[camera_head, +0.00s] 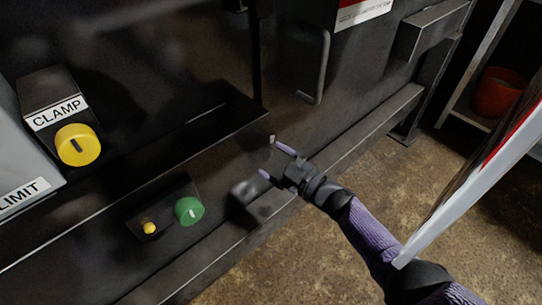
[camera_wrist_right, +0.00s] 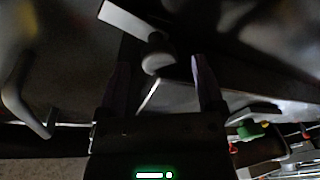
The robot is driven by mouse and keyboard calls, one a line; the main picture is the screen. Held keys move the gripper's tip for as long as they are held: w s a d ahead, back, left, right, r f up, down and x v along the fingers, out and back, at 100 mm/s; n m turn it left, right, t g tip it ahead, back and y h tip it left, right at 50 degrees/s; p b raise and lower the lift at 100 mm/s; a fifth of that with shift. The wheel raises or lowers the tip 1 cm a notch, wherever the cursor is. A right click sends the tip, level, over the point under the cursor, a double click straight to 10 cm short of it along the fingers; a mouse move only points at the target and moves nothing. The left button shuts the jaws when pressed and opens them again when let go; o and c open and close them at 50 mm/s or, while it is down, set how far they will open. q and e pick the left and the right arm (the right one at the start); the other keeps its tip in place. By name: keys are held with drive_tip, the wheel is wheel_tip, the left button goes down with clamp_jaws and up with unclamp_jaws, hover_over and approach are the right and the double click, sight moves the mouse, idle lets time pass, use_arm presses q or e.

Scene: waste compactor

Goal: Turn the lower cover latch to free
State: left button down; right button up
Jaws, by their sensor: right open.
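The likely lower cover latch shows in the right wrist view as a pale flat bar (camera_wrist_right: 126,20) joined to a rounded grey pivot. In the head view only a small light tip (camera_head: 272,139) of it seems to show, at my right gripper (camera_head: 274,161) on the dark machine front. In the right wrist view my right gripper (camera_wrist_right: 159,72) is open, and the pivot lies between its fingertips or just beyond them; I cannot tell whether they touch. The bar slants up to the left. My left gripper is not in view.
A bent handle (camera_head: 322,72) stands out above my right gripper. A green knob (camera_head: 188,210) and a small yellow knob (camera_head: 149,227) sit lower left. A yellow CLAMP knob (camera_head: 78,145) is farther left. A pale-edged panel (camera_head: 470,185) stands close beside my right arm.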

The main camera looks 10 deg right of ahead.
use_arm(q)
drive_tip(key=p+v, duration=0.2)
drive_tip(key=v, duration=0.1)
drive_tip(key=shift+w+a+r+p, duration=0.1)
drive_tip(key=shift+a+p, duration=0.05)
drive_tip(key=shift+p, duration=0.25)
use_arm(e)
drive_tip(key=v, duration=0.8)
drive_tip(key=shift+s+d, duration=0.2)
drive_tip(key=shift+d, duration=0.05)
